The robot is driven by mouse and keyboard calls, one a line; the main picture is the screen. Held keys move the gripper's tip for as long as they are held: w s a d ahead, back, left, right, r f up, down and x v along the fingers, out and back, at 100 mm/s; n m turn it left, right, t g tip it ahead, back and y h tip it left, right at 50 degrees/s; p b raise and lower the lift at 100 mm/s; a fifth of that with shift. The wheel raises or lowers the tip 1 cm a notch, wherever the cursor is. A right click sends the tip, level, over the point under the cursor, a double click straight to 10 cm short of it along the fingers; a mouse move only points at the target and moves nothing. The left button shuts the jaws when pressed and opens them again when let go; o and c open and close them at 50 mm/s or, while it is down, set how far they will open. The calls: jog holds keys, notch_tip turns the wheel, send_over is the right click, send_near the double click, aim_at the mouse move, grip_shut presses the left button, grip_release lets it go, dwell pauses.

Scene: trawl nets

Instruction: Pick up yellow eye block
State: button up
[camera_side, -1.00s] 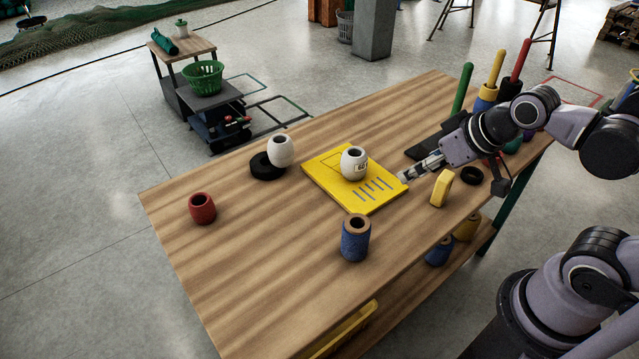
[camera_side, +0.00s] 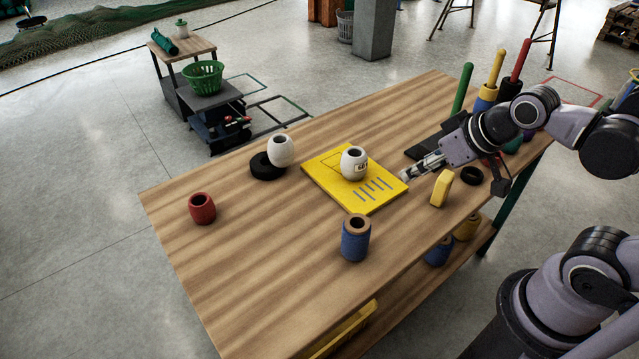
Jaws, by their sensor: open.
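The yellow block (camera_side: 441,188) stands upright on the wooden table, right of the yellow board; I cannot make out an eye in it from this side. My gripper (camera_side: 406,173) is open, with nothing seen between its fingers. It is up and left of the yellow block, close to the right corner of the board, and apart from the block. Its fingers point left, and the gap between them is small in this view.
The yellow board (camera_side: 332,186) bears a white float (camera_side: 353,163). A blue spool (camera_side: 356,238) stands in front. A black ring (camera_side: 471,175) lies close right of the block. A red float (camera_side: 202,208) and a white float on a black ring (camera_side: 263,167) are leftward. The table's front-left is clear.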

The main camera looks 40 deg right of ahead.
jog(key=m, duration=0.1)
jog(key=m+g+h, duration=0.4)
jog(key=m+g, duration=0.2)
jog(key=m, duration=0.8)
send_near(447, 175)
jog(key=x, duration=0.4)
jog(key=shift+w+r, duration=0.1)
jog(key=shift+x, duration=3.2)
jog(key=shift+a, duration=0.1)
grip_shut()
